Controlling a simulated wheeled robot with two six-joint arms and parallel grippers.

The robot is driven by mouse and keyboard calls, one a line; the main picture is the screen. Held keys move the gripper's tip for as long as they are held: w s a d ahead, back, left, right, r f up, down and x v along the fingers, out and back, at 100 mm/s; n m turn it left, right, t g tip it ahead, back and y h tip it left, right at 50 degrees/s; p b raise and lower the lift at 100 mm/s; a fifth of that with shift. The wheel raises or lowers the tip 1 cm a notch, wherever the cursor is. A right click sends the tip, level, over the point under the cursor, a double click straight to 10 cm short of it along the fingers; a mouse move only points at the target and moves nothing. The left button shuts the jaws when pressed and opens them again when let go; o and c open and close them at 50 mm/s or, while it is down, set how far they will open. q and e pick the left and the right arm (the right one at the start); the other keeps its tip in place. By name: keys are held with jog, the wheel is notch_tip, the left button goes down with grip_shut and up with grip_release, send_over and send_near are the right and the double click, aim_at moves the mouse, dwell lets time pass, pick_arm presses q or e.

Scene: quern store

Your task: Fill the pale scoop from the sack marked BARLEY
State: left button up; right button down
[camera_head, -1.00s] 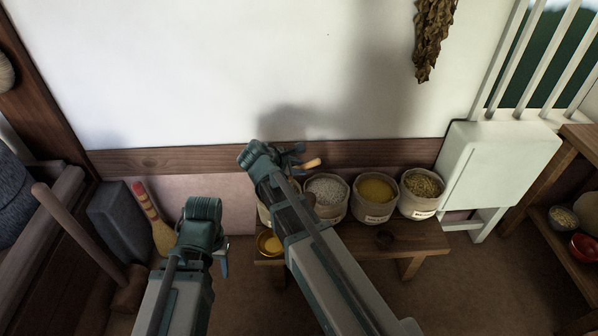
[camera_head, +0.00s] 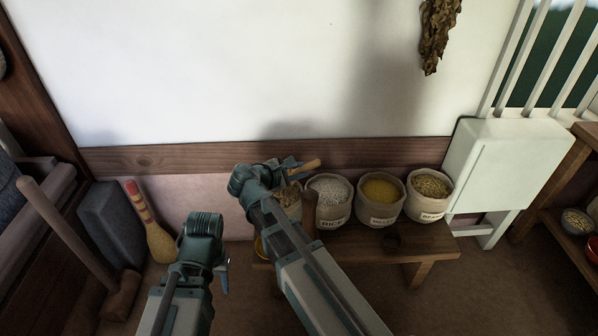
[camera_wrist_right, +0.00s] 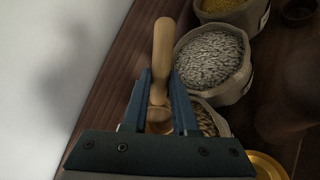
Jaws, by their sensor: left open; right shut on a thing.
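My right gripper (camera_head: 285,172) is shut on the pale wooden scoop (camera_head: 308,166), above the left end of the row of sacks. In the right wrist view the scoop (camera_wrist_right: 162,50) stands between the two blue fingers (camera_wrist_right: 160,95), its long handle pointing up the picture. The leftmost sack (camera_head: 291,200) holds brownish grain and is mostly behind my right arm. Its label is hidden, and no BARLEY mark shows. Part of this sack (camera_wrist_right: 208,118) appears beside the right finger. My left gripper (camera_head: 223,275) is open and empty, low and left of the bench.
Sacks marked RICE (camera_head: 331,200), MILLET (camera_head: 380,200) and what looks like BEANS (camera_head: 428,196) continue the row on the wooden bench (camera_head: 425,245). A brass dish (camera_wrist_right: 266,166) lies near the leftmost sack. The white wall (camera_wrist_right: 50,60) is close behind. A brush (camera_head: 152,230) and mallet (camera_head: 75,245) stand left.

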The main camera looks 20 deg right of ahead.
jog(key=shift+s+a+f+b, duration=0.9)
jog(key=shift+a+f+b, duration=0.6)
jog(key=shift+f+b, duration=0.6)
jog(key=w+d+g+y+p, duration=0.1)
jog(key=y+p, duration=0.1)
jog(key=p, duration=0.1)
jog(key=d+g+y+p, duration=0.1)
jog(key=g+y+p, duration=0.1)
jog(key=y+p, duration=0.1)
jog(key=w+d+f+g+y+p, duration=0.1)
jog(key=d+y+p, duration=0.1)
jog(key=p, duration=0.2)
jog(key=shift+w+g+y+p, duration=0.3)
jog(key=shift+w+y+p, duration=0.05)
jog(key=shift+y, duration=0.05)
jog(key=shift+w+d+g+y+p, duration=0.2)
jog(key=shift+g+y+p, duration=0.1)
jog(key=shift+y, duration=0.2)
jog(key=shift+w+d+g+y+p, duration=0.15)
jog(key=shift+g+y, duration=0.15)
jog(key=shift+y, duration=0.2)
jog(key=shift+s+a+r+p, duration=0.2)
jog(key=shift+s+r+p, duration=0.15)
jog(key=shift+p, duration=0.05)
jog(key=shift+g+y, duration=0.3)
jog(key=shift+y, duration=0.2)
jog(key=shift+r+p, duration=2.3)
